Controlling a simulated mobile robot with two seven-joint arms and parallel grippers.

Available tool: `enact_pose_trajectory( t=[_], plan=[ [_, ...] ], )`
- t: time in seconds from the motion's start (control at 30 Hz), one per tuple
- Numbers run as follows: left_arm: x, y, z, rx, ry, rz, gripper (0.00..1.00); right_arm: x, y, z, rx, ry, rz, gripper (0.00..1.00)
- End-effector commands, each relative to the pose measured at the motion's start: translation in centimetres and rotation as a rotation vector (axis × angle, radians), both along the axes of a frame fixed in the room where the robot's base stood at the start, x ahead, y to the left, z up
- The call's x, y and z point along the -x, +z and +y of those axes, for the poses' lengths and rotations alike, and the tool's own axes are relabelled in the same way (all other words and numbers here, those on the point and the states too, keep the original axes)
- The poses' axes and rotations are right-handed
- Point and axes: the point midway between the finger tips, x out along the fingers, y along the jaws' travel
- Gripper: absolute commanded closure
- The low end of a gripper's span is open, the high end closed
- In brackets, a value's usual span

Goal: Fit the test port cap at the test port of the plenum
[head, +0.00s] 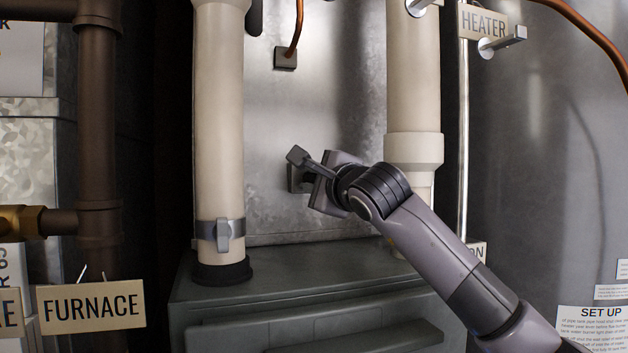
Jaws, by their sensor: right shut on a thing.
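The plenum (275,120) is the bare grey sheet-metal box in the middle, between two cream pipes, above the dark furnace cabinet. My right gripper (307,172) comes in from the lower right and is shut at the plenum's front face. A small dark grey piece (295,181) shows at its fingertips, against or just before the metal. The test port cap is mostly hidden by the fingers, and I cannot make out the test port apart from it. Whether the cap is seated cannot be told. My left gripper is not in view.
A cream pipe (219,120) with a grey clamp (222,232) stands left of the gripper. Another cream pipe (413,90) stands right, partly behind my arm. The furnace cabinet (300,285) lies below. A copper line (297,30) enters the plenum higher up.

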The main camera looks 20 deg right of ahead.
Motion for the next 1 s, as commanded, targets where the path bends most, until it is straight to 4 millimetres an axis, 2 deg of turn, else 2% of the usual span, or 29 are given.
enact_pose_trajectory(
  t=[0.43, 0.47, 0.5, 0.53, 0.87, 1.0],
  plan=[
    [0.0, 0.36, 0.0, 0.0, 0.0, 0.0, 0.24, -0.63, -0.01, 0.04, 0.0, 0.0, 0.0, 1.0],
    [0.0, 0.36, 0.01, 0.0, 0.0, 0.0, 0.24, -0.63, -0.01, 0.05, 0.0, 0.0, 0.0, 0.66],
    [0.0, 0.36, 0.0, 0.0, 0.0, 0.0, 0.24, -0.63, -0.01, 0.05, 0.0, 0.0, 0.0, 0.53],
    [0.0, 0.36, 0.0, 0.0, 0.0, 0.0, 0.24, -0.63, -0.01, 0.05, 0.0, 0.0, 0.0, 0.46],
    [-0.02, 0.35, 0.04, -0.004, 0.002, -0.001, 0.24, -0.62, -0.01, 0.05, 0.0, 0.0, 0.0, 0.46],
    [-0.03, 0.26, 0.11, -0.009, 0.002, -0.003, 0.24, 0.11, -0.02, -0.07, 0.0, 0.001, -0.001, 0.46]
  ],
)
